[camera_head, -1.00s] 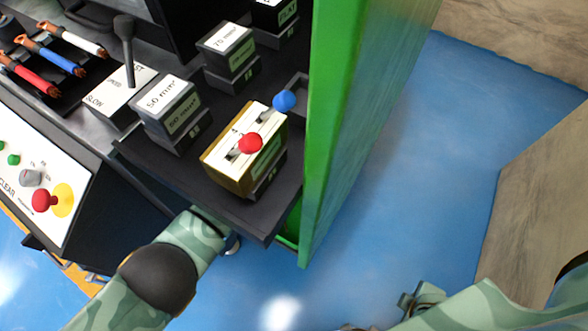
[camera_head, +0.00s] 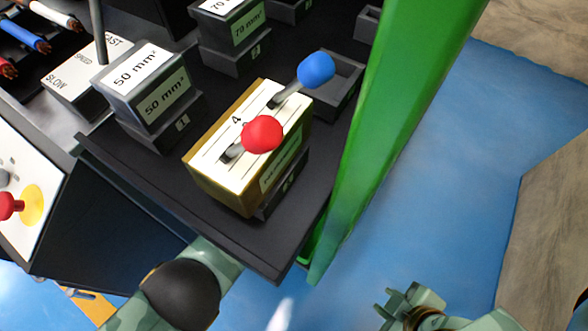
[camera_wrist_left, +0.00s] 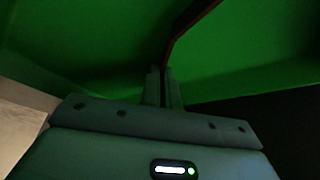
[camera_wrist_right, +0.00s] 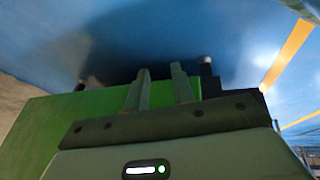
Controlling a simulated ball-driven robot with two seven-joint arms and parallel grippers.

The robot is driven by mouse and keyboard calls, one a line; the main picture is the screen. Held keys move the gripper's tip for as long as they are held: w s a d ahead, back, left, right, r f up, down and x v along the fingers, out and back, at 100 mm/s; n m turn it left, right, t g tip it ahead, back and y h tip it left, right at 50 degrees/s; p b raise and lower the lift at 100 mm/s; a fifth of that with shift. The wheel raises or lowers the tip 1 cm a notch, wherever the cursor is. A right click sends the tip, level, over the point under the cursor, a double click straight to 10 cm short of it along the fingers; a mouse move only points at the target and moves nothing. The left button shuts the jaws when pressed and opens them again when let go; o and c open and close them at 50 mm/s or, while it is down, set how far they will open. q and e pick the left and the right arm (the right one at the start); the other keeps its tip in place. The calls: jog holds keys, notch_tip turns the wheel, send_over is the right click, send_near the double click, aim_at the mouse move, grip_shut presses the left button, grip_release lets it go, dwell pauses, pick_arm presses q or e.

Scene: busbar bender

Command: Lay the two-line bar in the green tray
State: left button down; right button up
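In the left wrist view my left gripper (camera_wrist_left: 164,84) has its fingers nearly together on a thin dark strip with a brown edge (camera_wrist_left: 190,28), which looks like the bar. No line marks can be made out on it. Green walls (camera_wrist_left: 90,40) surround it, probably the green tray's inside. In the head view the left gripper is hidden behind the dark shelf. A tall green panel (camera_head: 400,120) stands there; I cannot tell whether it is the tray. My right gripper (camera_head: 398,305) is low, right of the panel; in the right wrist view its fingers (camera_wrist_right: 158,82) are apart and empty.
A brass-coloured block (camera_head: 225,180) with red (camera_head: 262,134) and blue (camera_head: 316,69) knobs sits on the dark shelf (camera_head: 240,235). A 50 mm² block (camera_head: 150,95) stands beside it. The control panel (camera_head: 35,175) is at left. Blue floor (camera_head: 450,170) lies open at right.

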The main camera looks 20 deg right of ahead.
pick_arm(q)
jog(key=c, duration=1.6)
grip_release()
jog(key=shift+f, duration=0.1)
jog(key=shift+c, duration=0.2)
